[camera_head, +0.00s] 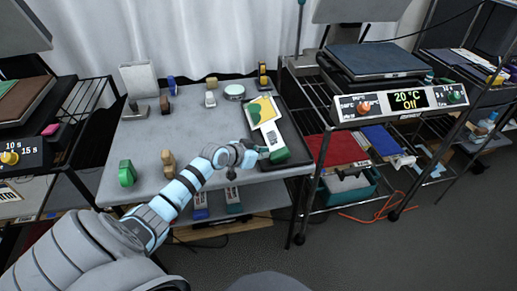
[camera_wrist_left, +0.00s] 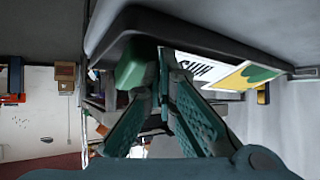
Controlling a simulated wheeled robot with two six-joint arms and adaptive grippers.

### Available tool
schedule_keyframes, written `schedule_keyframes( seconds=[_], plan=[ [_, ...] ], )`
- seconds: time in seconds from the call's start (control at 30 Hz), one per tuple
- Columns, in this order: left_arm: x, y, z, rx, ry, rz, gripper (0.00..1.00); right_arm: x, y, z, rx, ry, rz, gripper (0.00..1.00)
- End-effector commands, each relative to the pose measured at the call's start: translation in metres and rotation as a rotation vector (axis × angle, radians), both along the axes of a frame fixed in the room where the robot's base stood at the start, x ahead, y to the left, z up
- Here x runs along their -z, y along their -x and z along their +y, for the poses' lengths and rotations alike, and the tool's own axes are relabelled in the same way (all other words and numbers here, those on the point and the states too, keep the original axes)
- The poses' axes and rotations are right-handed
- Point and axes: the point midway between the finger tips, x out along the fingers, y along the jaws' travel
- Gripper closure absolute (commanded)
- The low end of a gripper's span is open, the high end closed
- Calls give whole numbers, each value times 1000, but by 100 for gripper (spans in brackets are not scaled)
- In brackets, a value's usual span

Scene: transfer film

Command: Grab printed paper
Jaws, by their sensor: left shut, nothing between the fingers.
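A printed paper with a yellow and green picture (camera_head: 262,109) lies in a dark tray (camera_head: 296,150) at the right side of the grey table. A white printed part (camera_head: 272,136) lies nearer my gripper. In the left wrist view, white paper with dark letters (camera_wrist_left: 194,68) and the yellow and green print (camera_wrist_left: 245,76) show beside the fingers. My left gripper (camera_head: 265,154) is at the near end of the tray, beside the white part. Its green fingers (camera_wrist_left: 165,65) are shut and empty in the left wrist view. My right gripper is not in view.
A green block (camera_head: 278,155) is by the gripper; it also shows in the left wrist view (camera_wrist_left: 131,67). A green stamp (camera_head: 127,173) and wooden stamp (camera_head: 167,164) stand at the table's near left. A heat press (camera_head: 375,65) stands right. The table's middle is mostly clear.

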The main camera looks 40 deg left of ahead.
Motion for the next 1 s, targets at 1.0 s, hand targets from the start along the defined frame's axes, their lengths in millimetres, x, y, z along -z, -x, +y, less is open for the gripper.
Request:
schedule_keyframes(
  seconds=[1.0],
  plan=[
    [-27, 105, 13, -3, 2, -34, 100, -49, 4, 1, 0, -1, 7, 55]
  ],
)
